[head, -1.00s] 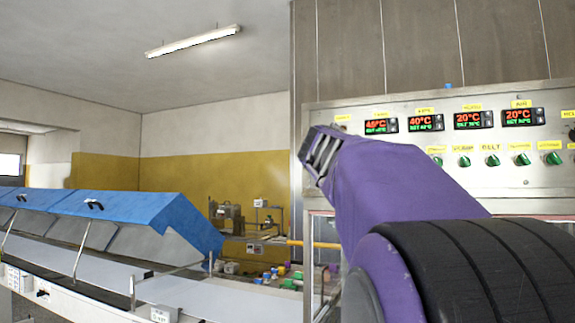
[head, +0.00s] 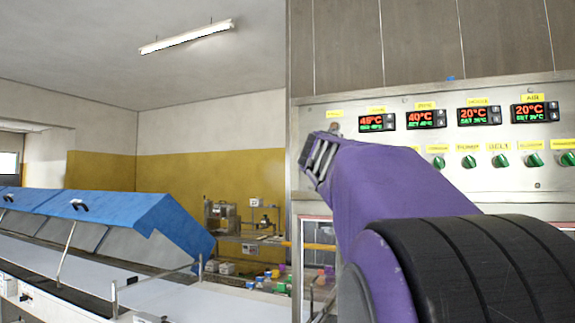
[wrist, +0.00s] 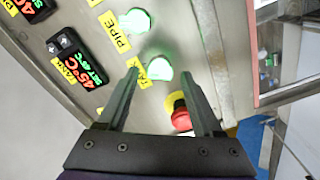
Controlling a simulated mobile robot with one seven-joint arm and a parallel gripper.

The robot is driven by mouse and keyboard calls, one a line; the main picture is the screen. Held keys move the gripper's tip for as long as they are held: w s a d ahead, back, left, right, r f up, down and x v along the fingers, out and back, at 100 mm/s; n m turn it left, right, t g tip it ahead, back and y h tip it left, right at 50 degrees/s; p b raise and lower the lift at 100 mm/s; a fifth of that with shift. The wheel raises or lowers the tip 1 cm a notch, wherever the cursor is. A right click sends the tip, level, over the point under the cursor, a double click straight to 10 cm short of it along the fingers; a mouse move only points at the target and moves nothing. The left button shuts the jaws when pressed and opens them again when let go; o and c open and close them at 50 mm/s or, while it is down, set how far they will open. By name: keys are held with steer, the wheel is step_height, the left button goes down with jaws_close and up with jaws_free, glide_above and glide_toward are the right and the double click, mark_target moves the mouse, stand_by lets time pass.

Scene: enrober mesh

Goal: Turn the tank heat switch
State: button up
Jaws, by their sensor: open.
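The tank heat switch (wrist: 160,68) is a round switch glowing pale green on the metal panel. Its yellow label, partly hidden by a finger, seems to start with "TA". My gripper (wrist: 159,78) is open and empty, with one fingertip on each side of the switch in the picture. I cannot tell whether they touch it or the panel. In the head view my gripper (head: 318,156) is before the panel's left part, and my arm hides that switch.
A second lit switch (wrist: 136,20) labelled PIPE is beside it. A red emergency button (wrist: 181,117) on a yellow base is close to the right finger. The 45°C display (wrist: 75,66) is to the left. More green switches (head: 500,160) line the panel. A blue-covered conveyor (head: 115,220) stands left.

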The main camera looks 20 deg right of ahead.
steer(key=shift+w+d, duration=0.3)
jaws_close()
stand_by(0.4)
